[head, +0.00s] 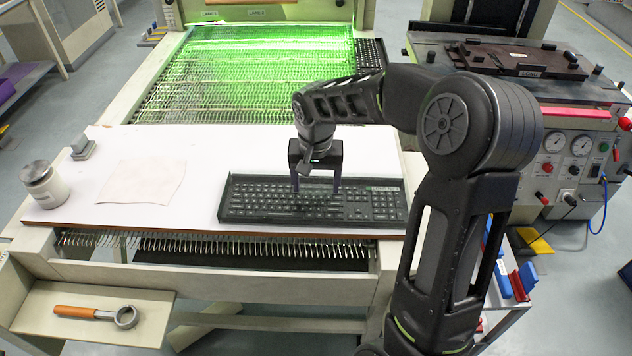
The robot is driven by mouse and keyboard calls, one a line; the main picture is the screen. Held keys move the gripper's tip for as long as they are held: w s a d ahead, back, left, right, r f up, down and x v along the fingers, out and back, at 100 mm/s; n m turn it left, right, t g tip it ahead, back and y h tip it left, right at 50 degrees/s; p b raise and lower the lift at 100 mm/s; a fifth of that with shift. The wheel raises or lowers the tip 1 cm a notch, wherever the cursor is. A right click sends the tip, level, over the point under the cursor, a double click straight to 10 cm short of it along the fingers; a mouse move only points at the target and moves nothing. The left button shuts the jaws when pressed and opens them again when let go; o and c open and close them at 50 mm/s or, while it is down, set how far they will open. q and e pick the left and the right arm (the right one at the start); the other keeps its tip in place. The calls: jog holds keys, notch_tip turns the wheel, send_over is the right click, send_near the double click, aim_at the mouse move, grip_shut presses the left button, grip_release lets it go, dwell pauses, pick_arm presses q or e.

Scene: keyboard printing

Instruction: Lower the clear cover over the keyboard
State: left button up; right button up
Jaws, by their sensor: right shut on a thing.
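A black keyboard (370,207) lies flat on the white board at the front of the machine. The clear cover (258,181) is hard to make out; it appears as a faint see-through layer with thin edges over the keyboard. My right gripper (316,187) points down above the middle of the keyboard. Its two fingers stand apart and are shut on the clear cover. I cannot tell whether the cover touches the keys. My right arm hides part of the area right of the keyboard. My left gripper is not in view.
The white board (215,150) also holds a pale square cloth (142,182), a white jar (45,184) and a small grey block (82,147). A green-lit mesh conveyor (250,65) lies behind. An orange-handled tool (95,315) rests on a low shelf.

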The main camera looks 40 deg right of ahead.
jog(key=o, duration=1.6)
jog(key=shift+o, duration=0.2)
jog(key=shift+r, duration=0.1)
jog(key=shift+r+p, duration=2.4)
jog(key=shift+r, duration=1.05)
